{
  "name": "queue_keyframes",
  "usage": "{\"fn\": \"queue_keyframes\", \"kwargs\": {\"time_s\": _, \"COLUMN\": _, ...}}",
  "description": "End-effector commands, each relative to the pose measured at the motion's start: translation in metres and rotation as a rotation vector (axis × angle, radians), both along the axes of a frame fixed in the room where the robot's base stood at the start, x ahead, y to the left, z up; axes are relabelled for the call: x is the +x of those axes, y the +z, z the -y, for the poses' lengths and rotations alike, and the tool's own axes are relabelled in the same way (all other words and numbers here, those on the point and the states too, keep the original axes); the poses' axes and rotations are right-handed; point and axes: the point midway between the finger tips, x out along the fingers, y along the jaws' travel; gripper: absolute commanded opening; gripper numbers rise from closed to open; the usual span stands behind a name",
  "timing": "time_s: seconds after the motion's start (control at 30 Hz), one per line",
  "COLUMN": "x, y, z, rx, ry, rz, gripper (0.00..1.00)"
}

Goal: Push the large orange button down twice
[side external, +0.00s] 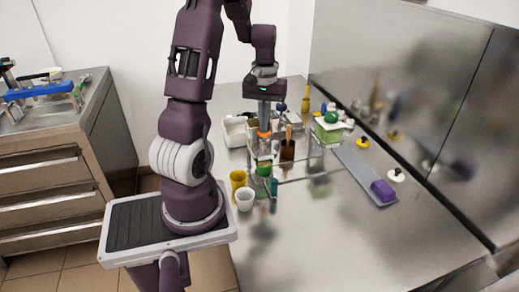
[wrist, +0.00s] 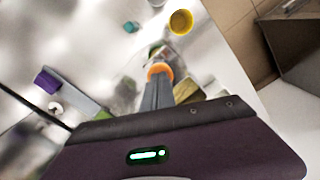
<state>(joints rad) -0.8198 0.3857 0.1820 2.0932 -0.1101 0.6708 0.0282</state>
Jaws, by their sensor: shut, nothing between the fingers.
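The orange button (side external: 264,135) shows as a small orange patch right below my fingertips in the side view. In the wrist view, it is a round orange shape (wrist: 159,70) partly covered by the finger ends. My gripper (side external: 264,127) points straight down with its fingers together and empty, and it also shows in the wrist view (wrist: 158,80). The fingertips are over the button, at or very near its top. I cannot tell whether they touch it or whether it is pressed down.
A yellow cup (side external: 238,179), a white cup (side external: 245,200) and a green item (side external: 263,170) stand in front. A brown utensil holder (side external: 287,151) is close on the right. A grey tray (side external: 358,168) with a purple block (side external: 383,191) lies farther right. The front right counter is clear.

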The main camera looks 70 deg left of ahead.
Motion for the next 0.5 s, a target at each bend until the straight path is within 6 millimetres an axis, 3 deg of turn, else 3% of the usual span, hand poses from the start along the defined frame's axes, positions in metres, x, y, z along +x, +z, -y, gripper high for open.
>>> {"fn": "queue_keyframes", "kwargs": {"time_s": 0.17, "x": 0.000, "y": 0.003, "z": 0.000, "rx": 0.000, "ry": 0.000, "rz": -0.001, "gripper": 0.00}}
{"fn": "queue_keyframes", "kwargs": {"time_s": 0.5, "x": 0.000, "y": 0.030, "z": 0.000, "rx": 0.002, "ry": 0.001, "rz": 0.001, "gripper": 0.00}}
